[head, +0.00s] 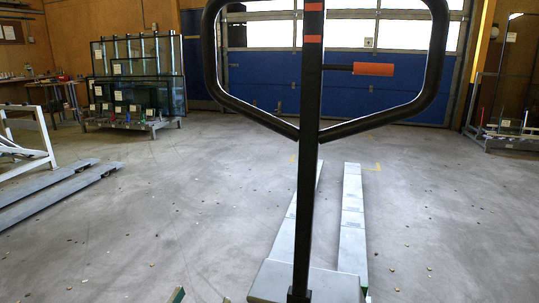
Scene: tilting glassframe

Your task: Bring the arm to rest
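Neither of my grippers is in view, and no arm of mine can be made out. A black pallet-truck handle (308,150) stands upright close in front of me. Its loop spreads to both sides at the top, and a lever with an orange grip (374,69) points right. The truck's grey forks (352,215) lie low over the floor, pointing away from me.
A white frame (40,140) with grey beams (60,190) stands at the left. A rack of glass panes (138,75) stands at the back left. A metal rack (505,135) is at the right. The concrete floor (180,210) between is largely open, with small scattered bits.

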